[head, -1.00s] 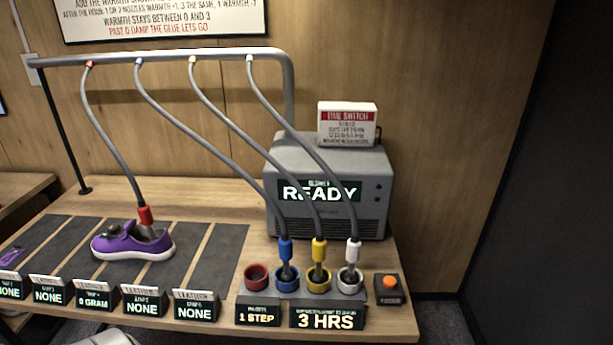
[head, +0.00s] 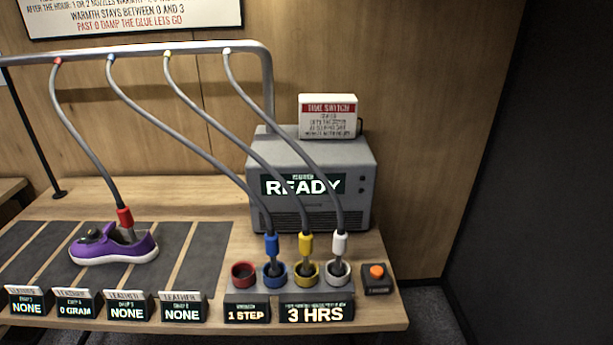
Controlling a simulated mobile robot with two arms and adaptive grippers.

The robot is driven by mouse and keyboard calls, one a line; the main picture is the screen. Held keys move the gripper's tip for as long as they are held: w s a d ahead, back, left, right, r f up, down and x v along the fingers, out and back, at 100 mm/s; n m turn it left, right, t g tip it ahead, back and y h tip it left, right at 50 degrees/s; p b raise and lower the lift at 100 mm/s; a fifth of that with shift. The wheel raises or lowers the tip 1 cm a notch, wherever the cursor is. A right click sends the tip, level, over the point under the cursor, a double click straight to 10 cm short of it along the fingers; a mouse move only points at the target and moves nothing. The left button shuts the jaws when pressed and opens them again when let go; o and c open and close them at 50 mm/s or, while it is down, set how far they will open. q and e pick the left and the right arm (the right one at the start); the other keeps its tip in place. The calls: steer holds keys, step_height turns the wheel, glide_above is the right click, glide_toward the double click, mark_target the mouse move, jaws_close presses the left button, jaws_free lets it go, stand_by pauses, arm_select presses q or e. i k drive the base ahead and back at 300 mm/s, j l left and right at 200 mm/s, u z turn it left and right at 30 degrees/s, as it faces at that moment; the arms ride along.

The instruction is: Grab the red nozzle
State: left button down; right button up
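The red nozzle (head: 125,218) hangs on a grey hose from the overhead rail. Its lower end is in the opening of a purple sneaker (head: 112,245) with a white sole. The sneaker lies on a dark strip at the left of the bench. The red holder ring (head: 243,273) on the dock is empty. Neither of my grippers shows in the head view.
The blue (head: 271,246), yellow (head: 305,244) and white (head: 340,244) nozzles stand in their holder rings. A grey machine (head: 312,200) reading READY stands behind them. An orange button (head: 377,272) is at the right. The metal rail (head: 190,47) crosses above. Label stands line the front edge.

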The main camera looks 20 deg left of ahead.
mark_target(124, 212)
steer(key=u, duration=1.6)
steer(key=i+j+u, duration=0.2)
steer(key=j, duration=0.15)
steer(key=i+j+u, duration=0.2)
steer(key=j, duration=0.15)
steer(key=j+u, duration=0.2)
steer(key=i+j, duration=0.05)
steer(key=j, duration=0.05)
